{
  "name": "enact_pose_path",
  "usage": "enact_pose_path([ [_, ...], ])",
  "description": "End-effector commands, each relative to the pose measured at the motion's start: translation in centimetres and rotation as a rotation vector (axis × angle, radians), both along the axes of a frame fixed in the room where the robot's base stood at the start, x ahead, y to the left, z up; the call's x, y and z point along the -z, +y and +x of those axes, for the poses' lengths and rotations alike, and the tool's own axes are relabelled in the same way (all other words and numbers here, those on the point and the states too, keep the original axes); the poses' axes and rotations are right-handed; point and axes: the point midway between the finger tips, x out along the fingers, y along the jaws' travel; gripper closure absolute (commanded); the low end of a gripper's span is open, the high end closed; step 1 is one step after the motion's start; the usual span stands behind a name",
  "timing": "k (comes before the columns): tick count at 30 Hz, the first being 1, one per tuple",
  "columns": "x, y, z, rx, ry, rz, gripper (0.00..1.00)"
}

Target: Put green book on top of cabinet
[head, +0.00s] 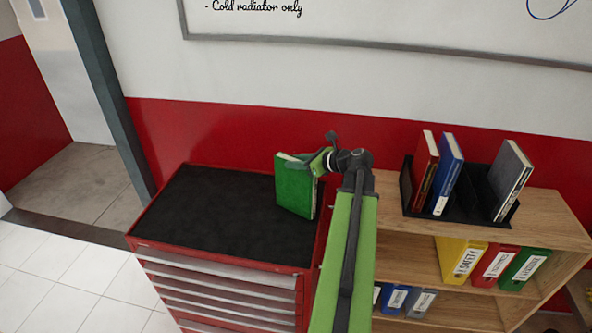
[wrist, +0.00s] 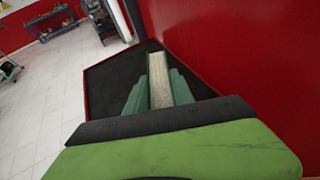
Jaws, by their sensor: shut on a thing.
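The green book (head: 295,187) is upright, slightly tilted, over the right part of the cabinet top in the head view. The cabinet (head: 215,215) is red with several drawers and a black top. My gripper (head: 312,162) is shut on the upper edge of the book. In the wrist view the book's pale page edge (wrist: 160,82) shows between my gripper's fingers (wrist: 160,95), with the cabinet's black top (wrist: 108,80) beyond. I cannot tell whether the book's lower edge touches the top.
A wooden shelf (head: 405,250) stands right of the cabinet. On it a black book holder (head: 475,185) holds a red book (head: 424,165), a blue book (head: 447,175) and a grey book (head: 510,178). The cabinet top's left part is clear. A red and white wall stands behind.

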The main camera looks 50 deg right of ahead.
Motion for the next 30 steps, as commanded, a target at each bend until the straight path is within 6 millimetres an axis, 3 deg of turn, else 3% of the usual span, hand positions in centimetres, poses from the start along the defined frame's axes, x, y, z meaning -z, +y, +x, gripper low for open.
enact_pose_path([
  [10, 0.3, 0.0, 0.0, 0.001, -0.003, 0.001, 1.00],
  [11, 0.3, 0.0, 0.0, 0.001, 0.000, 0.000, 0.68],
  [15, 0.2, -0.1, -0.1, 0.001, 0.000, 0.000, 0.50],
  [26, -0.4, -0.1, -0.1, 0.001, 0.000, 0.001, 0.49],
  [30, -1.5, -0.5, -2.5, 0.005, 0.000, 0.000, 0.49],
])
